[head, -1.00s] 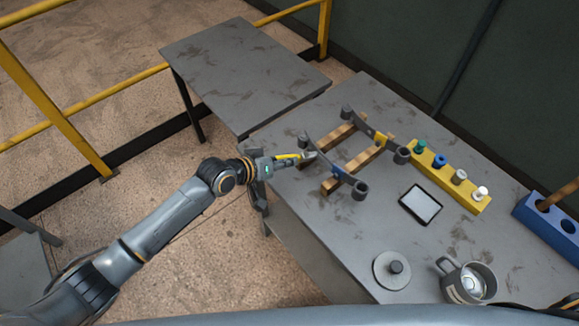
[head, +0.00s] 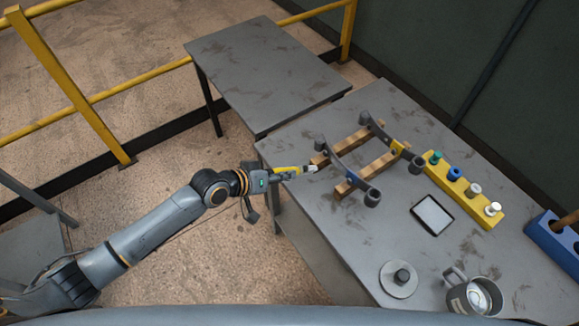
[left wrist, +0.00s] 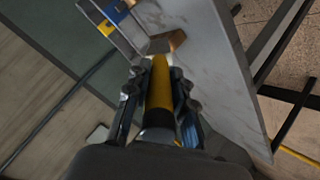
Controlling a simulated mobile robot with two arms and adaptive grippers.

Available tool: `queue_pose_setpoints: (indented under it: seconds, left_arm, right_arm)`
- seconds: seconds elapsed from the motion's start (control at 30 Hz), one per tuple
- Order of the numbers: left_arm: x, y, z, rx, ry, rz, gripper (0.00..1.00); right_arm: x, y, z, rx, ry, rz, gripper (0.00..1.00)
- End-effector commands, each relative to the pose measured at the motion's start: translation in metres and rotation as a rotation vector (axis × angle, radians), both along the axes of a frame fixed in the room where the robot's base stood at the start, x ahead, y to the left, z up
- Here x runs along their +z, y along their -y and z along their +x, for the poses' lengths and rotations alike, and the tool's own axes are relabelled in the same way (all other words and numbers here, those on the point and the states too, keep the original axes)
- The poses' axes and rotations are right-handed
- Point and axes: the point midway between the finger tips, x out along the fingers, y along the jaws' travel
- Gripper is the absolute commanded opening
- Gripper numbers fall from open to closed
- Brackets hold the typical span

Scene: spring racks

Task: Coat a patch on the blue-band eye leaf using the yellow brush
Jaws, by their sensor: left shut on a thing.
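My left gripper (head: 274,175) is shut on the yellow brush (head: 286,170), whose pale tip points right. The brush tip is close to the near-left side of the blue-band eye leaf (head: 333,166); I cannot tell whether they touch. That leaf is a dark curved bar with a round eye at each end and a blue band, resting across wooden bars. In the left wrist view the yellow brush (left wrist: 160,88) lies between the fingers (left wrist: 158,100). A second leaf with a yellow band (head: 397,147) lies behind it. My right gripper is out of view.
A yellow rack (head: 478,208) with several coloured caps stands to the right of the leaves. A dark-framed tablet (head: 432,215), a round lidded disc (head: 399,279) and a grey mug (head: 474,296) are on the table. A blue holder (head: 556,240) sits at the right edge.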

Motion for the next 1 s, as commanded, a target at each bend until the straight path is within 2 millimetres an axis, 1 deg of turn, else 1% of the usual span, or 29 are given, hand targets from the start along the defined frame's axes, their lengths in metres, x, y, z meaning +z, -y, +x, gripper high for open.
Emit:
queue_pose_setpoints:
  seconds: [0.37, 0.47, 0.73, 1.0]
  left_arm:
    - [0.000, -0.003, -0.001, 0.000, 0.001, 0.000, 0.00]
    - [0.000, -0.006, -0.004, 0.000, 0.001, 0.000, 0.00]
    - [0.001, -0.024, -0.017, 0.001, 0.001, 0.001, 0.00]
    - [0.001, -0.026, -0.019, 0.000, 0.002, -0.002, 0.00]
  right_arm:
    - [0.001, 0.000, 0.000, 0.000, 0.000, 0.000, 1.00]
    - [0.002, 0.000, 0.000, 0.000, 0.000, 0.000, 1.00]
    - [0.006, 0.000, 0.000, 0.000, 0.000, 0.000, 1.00]
    - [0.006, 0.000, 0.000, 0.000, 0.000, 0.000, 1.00]
